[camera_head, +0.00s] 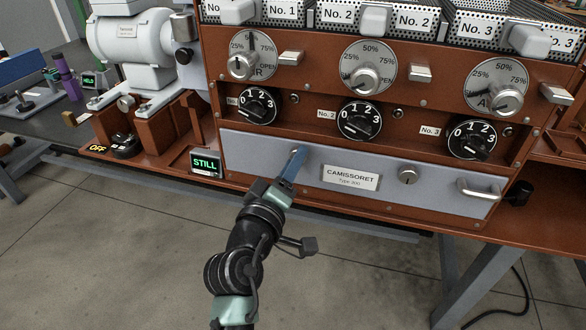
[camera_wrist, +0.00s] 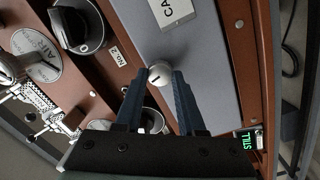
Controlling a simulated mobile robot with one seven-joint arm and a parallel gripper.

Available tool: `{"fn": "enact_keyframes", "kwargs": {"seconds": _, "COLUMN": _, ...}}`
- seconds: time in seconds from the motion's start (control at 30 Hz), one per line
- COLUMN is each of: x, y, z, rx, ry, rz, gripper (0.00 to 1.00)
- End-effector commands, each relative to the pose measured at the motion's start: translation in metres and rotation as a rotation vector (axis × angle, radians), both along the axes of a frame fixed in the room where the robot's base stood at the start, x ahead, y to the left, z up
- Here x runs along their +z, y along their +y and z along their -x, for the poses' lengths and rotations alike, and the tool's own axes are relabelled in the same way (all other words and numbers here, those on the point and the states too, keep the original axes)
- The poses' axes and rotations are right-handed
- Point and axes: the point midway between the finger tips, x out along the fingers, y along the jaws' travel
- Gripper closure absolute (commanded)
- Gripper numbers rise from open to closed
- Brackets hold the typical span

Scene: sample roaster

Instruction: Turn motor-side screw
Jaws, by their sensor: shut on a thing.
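The motor-side screw (camera_wrist: 160,72) is a round, pale metal head with a dark slot, on the left part of the grey front panel (camera_head: 370,203). In the wrist view it sits between the two blue-grey fingertips of my gripper (camera_wrist: 159,77). My gripper (camera_head: 297,156) reaches up to the panel and is shut on this screw, mostly hiding it in the head view. The white motor (camera_head: 135,47) stands at the upper left.
A green-lit STILL display (camera_head: 206,163) is left of the panel. Black numbered knobs (camera_head: 359,120) sit in a row above it. A metal handle (camera_head: 479,190) sticks out at the panel's right. The floor in front is clear.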

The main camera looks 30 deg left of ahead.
Motion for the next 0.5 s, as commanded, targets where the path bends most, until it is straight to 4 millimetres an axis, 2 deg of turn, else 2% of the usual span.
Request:
{"fn": "enact_keyframes", "kwargs": {"seconds": 0.23, "x": -0.0007, "y": 0.0001, "z": 0.0, "rx": -0.001, "ry": 0.042, "rz": -0.148, "gripper": 1.0}}
{"fn": "enact_keyframes", "kwargs": {"seconds": 0.5, "x": 0.0002, "y": -0.0003, "z": -0.0001, "rx": -0.001, "ry": 0.065, "rz": -0.229, "gripper": 1.0}}
